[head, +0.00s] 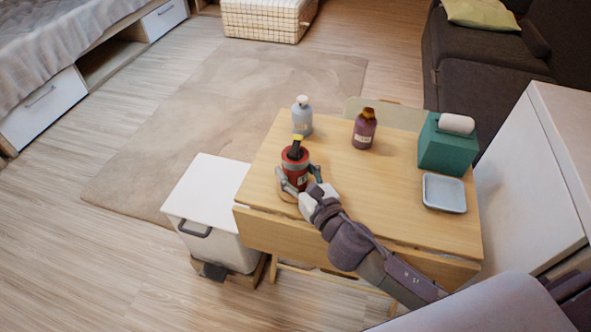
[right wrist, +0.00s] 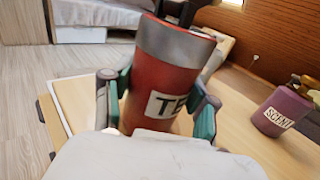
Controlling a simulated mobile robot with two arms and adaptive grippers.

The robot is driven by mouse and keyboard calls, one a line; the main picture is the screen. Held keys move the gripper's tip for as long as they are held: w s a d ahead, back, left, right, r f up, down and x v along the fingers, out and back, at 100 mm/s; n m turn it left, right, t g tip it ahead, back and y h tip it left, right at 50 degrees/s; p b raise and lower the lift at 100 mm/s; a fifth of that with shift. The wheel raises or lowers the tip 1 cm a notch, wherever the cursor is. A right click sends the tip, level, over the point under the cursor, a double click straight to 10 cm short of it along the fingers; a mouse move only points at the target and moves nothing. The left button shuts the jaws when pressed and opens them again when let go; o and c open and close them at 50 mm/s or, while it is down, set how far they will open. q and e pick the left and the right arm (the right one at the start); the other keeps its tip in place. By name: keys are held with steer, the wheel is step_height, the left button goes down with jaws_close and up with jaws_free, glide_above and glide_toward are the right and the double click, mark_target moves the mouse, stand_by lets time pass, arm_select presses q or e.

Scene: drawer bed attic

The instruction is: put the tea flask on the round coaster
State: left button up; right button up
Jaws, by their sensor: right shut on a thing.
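The red tea flask (head: 296,165) has a grey band and a dark top, and stands about upright over the left front part of the wooden table. In the right wrist view the flask (right wrist: 165,75) fills the middle, with a white label partly reading "TE". My right gripper (head: 300,175) is shut around its body, a finger on each side; the fingers also show in the right wrist view (right wrist: 163,98). A tan rounded edge, possibly the round coaster (head: 286,194), shows just below the flask; most of it is hidden. I cannot tell whether the flask touches it. My left gripper is not in view.
On the table (head: 350,195) stand a pale bottle (head: 302,118), a purple scent bottle (head: 364,130), a teal tissue box (head: 442,150) and a grey tray (head: 444,193). A white bin (head: 210,190) stands left of the table. The table's middle is clear.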

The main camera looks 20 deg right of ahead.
mark_target(301, 180)
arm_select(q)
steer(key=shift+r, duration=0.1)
arm_select(e)
steer(key=shift+f, duration=0.1)
steer(key=o, duration=1.3)
steer(key=shift+c, duration=0.2)
steer(key=s, duration=0.3)
steer(key=s+d, duration=0.1)
steer(key=s, duration=0.2)
steer(key=shift+s+d, duration=0.15)
steer(key=shift+s, duration=0.15)
steer(key=s, duration=0.2)
steer(key=s+b, duration=0.1)
steer(key=s, duration=0.1)
steer(key=shift+d, duration=0.4)
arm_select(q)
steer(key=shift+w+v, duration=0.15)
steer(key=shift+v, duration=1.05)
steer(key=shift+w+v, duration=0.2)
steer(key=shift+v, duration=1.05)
arm_select(e)
steer(key=shift+s+d, duration=0.1)
steer(key=shift+s, duration=0.5)
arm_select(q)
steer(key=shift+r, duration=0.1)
